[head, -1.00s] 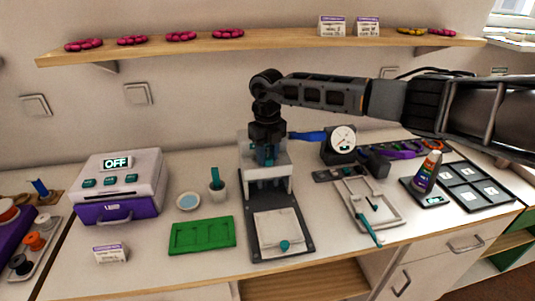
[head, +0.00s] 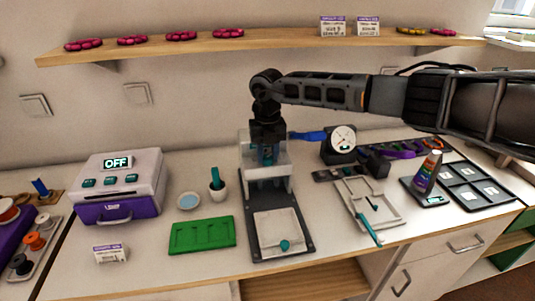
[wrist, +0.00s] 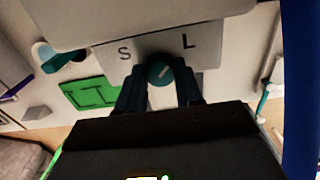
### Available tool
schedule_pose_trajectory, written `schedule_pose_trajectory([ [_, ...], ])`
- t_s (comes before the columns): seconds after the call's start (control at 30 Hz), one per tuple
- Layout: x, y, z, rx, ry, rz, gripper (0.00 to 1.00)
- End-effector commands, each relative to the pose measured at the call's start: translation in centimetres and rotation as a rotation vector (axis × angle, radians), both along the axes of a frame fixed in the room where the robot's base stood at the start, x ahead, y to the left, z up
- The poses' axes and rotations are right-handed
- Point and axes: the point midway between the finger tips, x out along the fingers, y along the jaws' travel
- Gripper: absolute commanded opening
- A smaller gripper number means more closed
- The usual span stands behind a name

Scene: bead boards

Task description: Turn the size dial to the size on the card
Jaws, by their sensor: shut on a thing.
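The teal size dial (wrist: 160,73) sits between my gripper's fingers in the wrist view. Its pale mark slants up and to the right, toward the letter L; the letter S is on the left. My gripper (wrist: 160,92) is shut on the dial, pointing down. In the head view my gripper (head: 267,153) is at the top of the white and grey press-like stand (head: 297,235), and hides most of the dial. A small white card (head: 110,254) with a purple band stands at the front left of the counter; its print is too small to read.
A white and purple machine reading OFF (head: 147,163) stands left. A green tray (head: 202,235), a white cup (head: 218,192) and a small dish (head: 188,202) are left of the stand. A round gauge (head: 342,139) and a clamp frame (head: 385,217) are on its right.

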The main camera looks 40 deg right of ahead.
Motion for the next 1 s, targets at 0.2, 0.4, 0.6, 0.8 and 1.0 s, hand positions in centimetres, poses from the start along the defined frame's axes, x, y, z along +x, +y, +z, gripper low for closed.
schedule_pose_trajectory([
  [0.2, 0.1, -0.1, 0.2, -0.001, -0.004, -0.001, 0.40],
  [0.4, 0.1, 0.0, 0.1, 0.000, -0.002, 0.000, 0.59],
  [0.6, 0.0, 0.0, 0.0, 0.000, -0.001, 0.000, 0.61],
  [0.8, 0.1, -0.1, 1.1, -0.002, -0.002, 0.001, 0.61],
  [1.0, 0.1, -0.1, 4.4, -0.002, -0.003, 0.001, 0.61],
])
